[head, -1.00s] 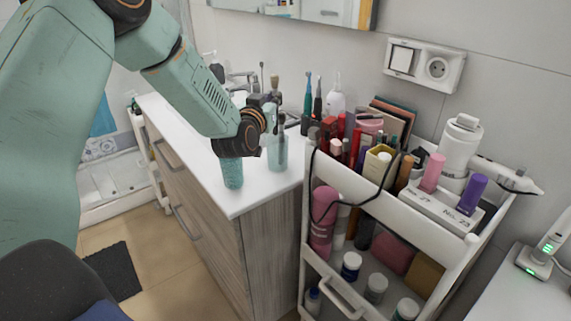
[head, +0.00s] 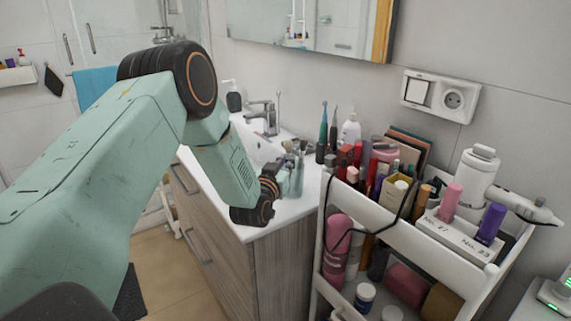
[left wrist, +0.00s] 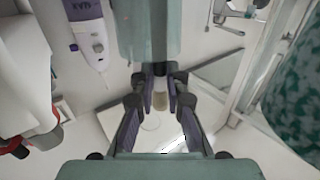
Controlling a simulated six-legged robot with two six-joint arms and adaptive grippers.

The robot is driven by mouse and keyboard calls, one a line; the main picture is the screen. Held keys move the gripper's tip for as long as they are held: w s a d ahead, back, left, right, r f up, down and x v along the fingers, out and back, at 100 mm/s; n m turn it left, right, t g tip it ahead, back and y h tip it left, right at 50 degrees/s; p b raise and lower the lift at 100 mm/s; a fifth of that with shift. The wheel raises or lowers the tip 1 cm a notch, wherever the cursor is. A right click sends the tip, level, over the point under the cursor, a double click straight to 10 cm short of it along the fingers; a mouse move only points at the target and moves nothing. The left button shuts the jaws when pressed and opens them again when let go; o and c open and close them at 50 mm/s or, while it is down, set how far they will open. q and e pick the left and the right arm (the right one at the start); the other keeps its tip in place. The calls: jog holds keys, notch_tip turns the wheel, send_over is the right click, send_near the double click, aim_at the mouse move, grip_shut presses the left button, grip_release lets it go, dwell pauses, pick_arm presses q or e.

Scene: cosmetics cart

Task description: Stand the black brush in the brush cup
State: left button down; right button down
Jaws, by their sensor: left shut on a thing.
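My left gripper (head: 287,170) is beside the pale blue-green see-through brush cup (head: 297,182) on the white washstand top. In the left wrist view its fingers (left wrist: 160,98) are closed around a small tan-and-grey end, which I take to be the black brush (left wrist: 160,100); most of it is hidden. I cannot tell whether the brush is inside the cup. My right gripper is out of view.
A speckled teal tumbler (left wrist: 295,95) is close on the right in the left wrist view. The white cart (head: 425,245), packed with cosmetics, stands to the right. The tap (head: 262,118) and electric toothbrushes (head: 323,125) are behind.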

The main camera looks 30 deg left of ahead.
pick_arm(q)
jog(key=shift+w+d+f, duration=0.15)
jog(key=shift+w+f, duration=0.15)
jog(key=shift+w, duration=0.05)
jog(key=c, duration=1.7)
grip_release()
jog(key=o, duration=0.3)
jog(key=shift+s+r, duration=0.25)
jog(key=shift+s, duration=0.05)
jog(key=shift+o, duration=0.2)
jog(key=shift+w+f, duration=0.1)
jog(key=shift+w, duration=0.15)
jog(key=v, duration=1.2)
jog(key=s+d+f+m+g+h, duration=0.1)
jog(key=s+d+f+g+h, duration=0.1)
jog(key=s+d+f+g, duration=0.6)
jog(key=s+d+f+m+g+h, duration=0.15)
jog(key=s+d+f, duration=0.25)
jog(key=s+f, duration=0.5)
jog(key=s+d+f+g, duration=0.1)
jog(key=s+f+g, duration=0.3)
jog(key=s, duration=0.6)
jog(key=s+d+f+g, duration=0.2)
jog(key=s+f+g, duration=0.2)
jog(key=s, duration=0.5)
jog(key=shift+s+p, duration=0.4)
